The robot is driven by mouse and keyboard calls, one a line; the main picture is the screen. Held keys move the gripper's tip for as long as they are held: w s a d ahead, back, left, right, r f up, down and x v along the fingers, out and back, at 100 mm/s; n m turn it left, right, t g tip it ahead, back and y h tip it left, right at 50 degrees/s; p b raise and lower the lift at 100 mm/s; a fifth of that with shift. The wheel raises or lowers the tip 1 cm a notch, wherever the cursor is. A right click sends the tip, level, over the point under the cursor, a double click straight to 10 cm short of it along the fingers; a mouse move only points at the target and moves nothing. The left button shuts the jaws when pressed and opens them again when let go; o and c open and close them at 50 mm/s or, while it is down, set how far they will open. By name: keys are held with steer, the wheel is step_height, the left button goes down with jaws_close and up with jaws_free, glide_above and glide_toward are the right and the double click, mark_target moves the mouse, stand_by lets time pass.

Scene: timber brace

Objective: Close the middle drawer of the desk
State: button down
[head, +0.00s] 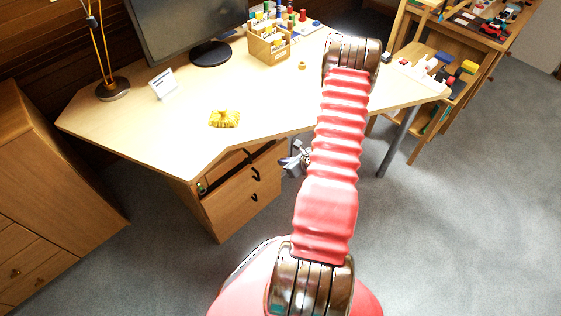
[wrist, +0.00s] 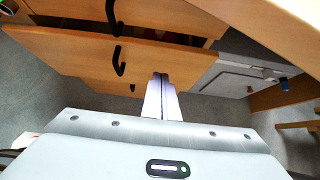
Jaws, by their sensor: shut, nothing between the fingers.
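The desk (head: 165,125) has a stack of wooden drawers with black handles under its top. The middle drawer (head: 228,190) stands out from the stack, with a dark gap above its front. In the wrist view, the middle drawer front (wrist: 75,60) has a curved black handle (wrist: 118,60); the top drawer (wrist: 165,14) is above and behind it. My gripper (head: 293,158) is right of the drawers, beside the desk edge. In the wrist view my gripper (wrist: 160,78) is shut and empty, its tips overlapping the front's right part. I cannot tell whether they touch it.
The desk top edge (wrist: 265,15) overhangs close at the upper right. A grey box-like unit (wrist: 235,75) is right of the drawers. A wooden cabinet (head: 50,190) stands at left. A metal desk leg (head: 397,142) is at right. The carpet (head: 460,230) in front is clear.

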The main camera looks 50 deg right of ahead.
steer(key=v, duration=0.7)
steer(key=c, duration=2.3)
jaws_free()
steer(key=shift+s+f, duration=0.25)
steer(key=shift+s, duration=0.1)
steer(key=o, duration=0.5)
steer(key=shift+m+y, duration=0.3)
steer(key=shift+m, duration=0.4)
steer(key=s+f, duration=0.1)
steer(key=f, duration=0.1)
steer(key=s+a+f, duration=0.1)
steer(key=s+f, duration=0.1)
steer(key=f, duration=0.1)
steer(key=s+f, duration=0.1)
steer(key=f, duration=0.2)
steer(key=shift+s+a+f, duration=0.2)
steer(key=shift+s+a, duration=0.05)
steer(key=shift+a, duration=0.1)
steer(key=shift+c, duration=0.2)
step_height(320, 180, down, 7)
steer(key=a+t, duration=0.3)
steer(key=r+n+t+y, duration=0.1)
steer(key=r+t, duration=0.1)
steer(key=a+r+n+t+y, duration=0.1)
steer(key=r+n+t, duration=0.1)
steer(key=t, duration=0.1)
steer(key=shift+w+a+r+n+y, duration=0.1)
steer(key=shift+r+n+y, duration=0.2)
steer(key=shift+r, duration=0.05)
steer(key=shift+w, duration=0.15)
